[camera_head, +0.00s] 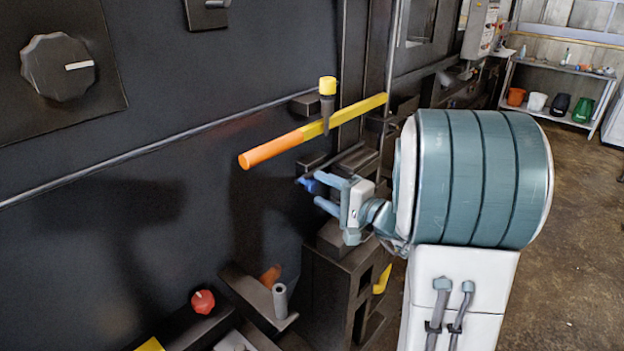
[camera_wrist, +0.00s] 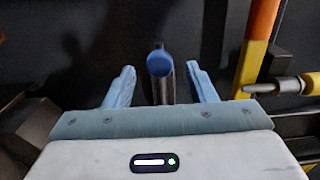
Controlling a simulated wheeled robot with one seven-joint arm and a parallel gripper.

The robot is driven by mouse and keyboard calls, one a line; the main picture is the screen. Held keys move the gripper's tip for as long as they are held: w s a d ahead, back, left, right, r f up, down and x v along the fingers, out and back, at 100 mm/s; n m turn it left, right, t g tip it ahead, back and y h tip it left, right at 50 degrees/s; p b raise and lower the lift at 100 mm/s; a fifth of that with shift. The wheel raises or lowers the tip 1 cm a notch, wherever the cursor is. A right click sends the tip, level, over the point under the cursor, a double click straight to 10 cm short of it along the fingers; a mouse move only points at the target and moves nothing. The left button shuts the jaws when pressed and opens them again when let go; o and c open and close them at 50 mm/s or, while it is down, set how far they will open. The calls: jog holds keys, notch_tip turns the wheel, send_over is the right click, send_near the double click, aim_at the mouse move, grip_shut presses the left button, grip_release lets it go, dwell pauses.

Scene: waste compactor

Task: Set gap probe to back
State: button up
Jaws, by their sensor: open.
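A dark rod with a round blue end cap, which looks like the gap probe (camera_wrist: 160,63), stands out from the dark machine panel. In the head view only a little of its blue end (camera_head: 308,184) shows beside my fingers. My gripper (camera_head: 317,192) is open, with its two light-blue fingers pointing at the panel. In the wrist view the blue cap sits between the spread fingers (camera_wrist: 161,85), with a visible gap on each side. I cannot tell how the far end of the rod is mounted.
An orange and yellow bar (camera_head: 262,153) with an upright yellow-topped pin (camera_head: 327,88) runs just above my gripper. A dark block with openings (camera_head: 340,290) stands below. A red knob (camera_head: 203,302) and a grey peg (camera_head: 280,300) are lower left. Open floor (camera_head: 565,220) lies right.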

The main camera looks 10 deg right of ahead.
aim_at(314, 187)
jog(key=shift+p+x, duration=0.4)
jog(key=shift+x, duration=1.65)
